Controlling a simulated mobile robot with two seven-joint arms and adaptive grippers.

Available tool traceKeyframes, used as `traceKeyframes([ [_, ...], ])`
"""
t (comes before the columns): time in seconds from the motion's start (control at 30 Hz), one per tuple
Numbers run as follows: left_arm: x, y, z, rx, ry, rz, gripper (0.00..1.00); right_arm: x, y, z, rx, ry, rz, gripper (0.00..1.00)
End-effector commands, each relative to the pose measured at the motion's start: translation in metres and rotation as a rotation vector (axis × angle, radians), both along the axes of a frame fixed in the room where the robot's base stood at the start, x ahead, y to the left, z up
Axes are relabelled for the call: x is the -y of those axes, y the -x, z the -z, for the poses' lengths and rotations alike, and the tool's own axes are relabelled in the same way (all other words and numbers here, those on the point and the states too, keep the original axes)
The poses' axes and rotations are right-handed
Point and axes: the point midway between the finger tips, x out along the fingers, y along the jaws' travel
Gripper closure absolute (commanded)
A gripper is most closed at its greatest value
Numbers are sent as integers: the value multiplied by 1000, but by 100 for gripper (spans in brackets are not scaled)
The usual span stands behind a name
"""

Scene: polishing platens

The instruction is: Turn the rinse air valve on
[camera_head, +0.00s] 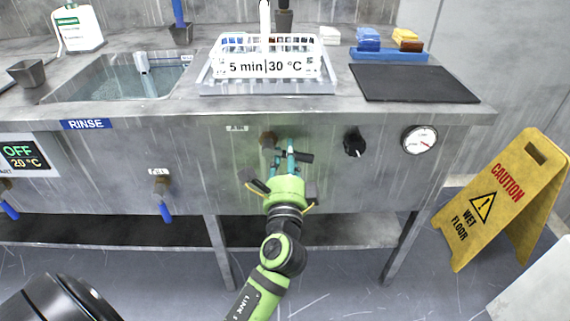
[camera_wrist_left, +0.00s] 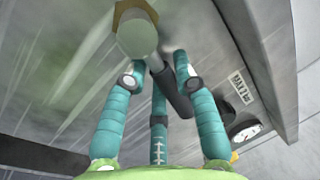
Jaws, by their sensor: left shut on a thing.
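The rinse air valve has a brass body (camera_head: 268,138) on the front panel of the rinse bench, and a dark lever (camera_head: 304,157) that points right in the head view. My left gripper (camera_head: 284,157), with teal fingers, is at the valve, shut on the lever. In the left wrist view, the round valve end (camera_wrist_left: 137,37) is just beyond the fingertips, and the dark lever (camera_wrist_left: 178,95) runs between the gripper's fingers (camera_wrist_left: 160,78). The fingers hide part of the lever. My right gripper is not in view.
A black knob (camera_head: 354,143) and a pressure gauge (camera_head: 419,140) are to the right. A fill valve with a blue lever (camera_head: 165,212) is to the left. A yellow caution sign (camera_head: 500,200) stands at the right. A white basket (camera_head: 267,62) sits on top.

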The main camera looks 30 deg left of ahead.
Motion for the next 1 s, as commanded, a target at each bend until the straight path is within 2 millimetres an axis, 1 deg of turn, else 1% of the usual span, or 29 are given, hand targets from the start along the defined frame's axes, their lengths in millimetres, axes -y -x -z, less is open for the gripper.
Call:
traceKeyframes([
  [0.1, 0, -1, -3, 32, 48, -2, 100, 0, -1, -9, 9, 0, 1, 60],
  [0.3, 0, -1, -6, 61, 92, -2, 100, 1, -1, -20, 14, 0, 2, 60],
  [0.8, 0, -1, -7, 69, 105, -3, 100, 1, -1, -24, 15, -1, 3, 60],
  [0.83, 0, -1, -7, 69, 105, -3, 68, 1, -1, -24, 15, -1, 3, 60],
  [0.87, 0, -1, -7, 69, 105, -3, 56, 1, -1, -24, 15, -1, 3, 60],
  [0.9, 0, -1, -7, 69, 105, -3, 46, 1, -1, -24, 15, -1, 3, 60],
  [1.0, 1, -1, -7, 68, 105, -2, 46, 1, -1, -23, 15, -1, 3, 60],
])
